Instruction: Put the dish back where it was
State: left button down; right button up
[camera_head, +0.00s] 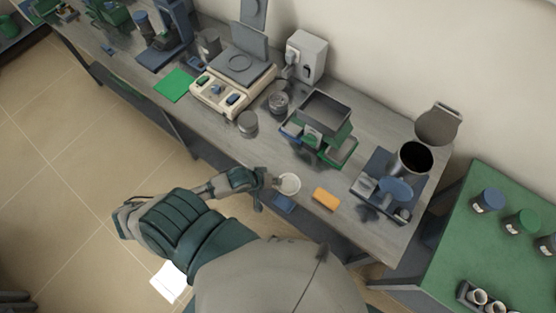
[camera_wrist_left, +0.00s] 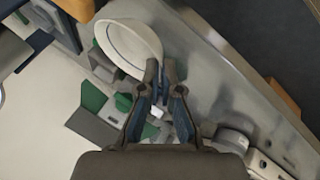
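The dish is a small white round dish (camera_head: 289,184) at the front edge of the grey workbench, just right of my left gripper (camera_head: 271,180). In the left wrist view the dish (camera_wrist_left: 122,42) is large and close, and its rim lies between the two fingertips of my left gripper (camera_wrist_left: 161,72). The fingers are close together on that rim. The dish seems to be held above the bench, but its exact height cannot be told. My right gripper is not in view.
A balance-like device (camera_head: 234,87) is farther left; a dark-mouthed pot (camera_head: 412,160) stands right. A green table (camera_head: 500,246) is at far right.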

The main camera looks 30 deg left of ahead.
pick_arm(q)
jog(key=w+a, duration=0.4)
jog(key=w, duration=0.1)
jog(key=w+a+f, duration=0.1)
jog(key=w+a, duration=0.1)
jog(key=shift+w+a, duration=0.35)
jog(key=shift+w+a+f, duration=0.1)
jog(key=shift+w, duration=0.75)
jog(key=f, duration=0.2)
jog(key=shift+d+f, duration=0.2)
jog(key=shift+f, duration=0.5)
jog(key=c, duration=1.8)
grip_release()
jog(key=shift+s+a, duration=0.1)
jog(key=shift+a, duration=0.25)
jog(key=o, duration=0.4)
jog(key=shift+a+f, duration=0.1)
jog(key=shift+o, duration=0.4)
jog(key=shift+s+r, duration=0.2)
jog(key=shift+r, duration=0.2)
jog(key=p+v, duration=0.1)
jog(key=v, duration=1)
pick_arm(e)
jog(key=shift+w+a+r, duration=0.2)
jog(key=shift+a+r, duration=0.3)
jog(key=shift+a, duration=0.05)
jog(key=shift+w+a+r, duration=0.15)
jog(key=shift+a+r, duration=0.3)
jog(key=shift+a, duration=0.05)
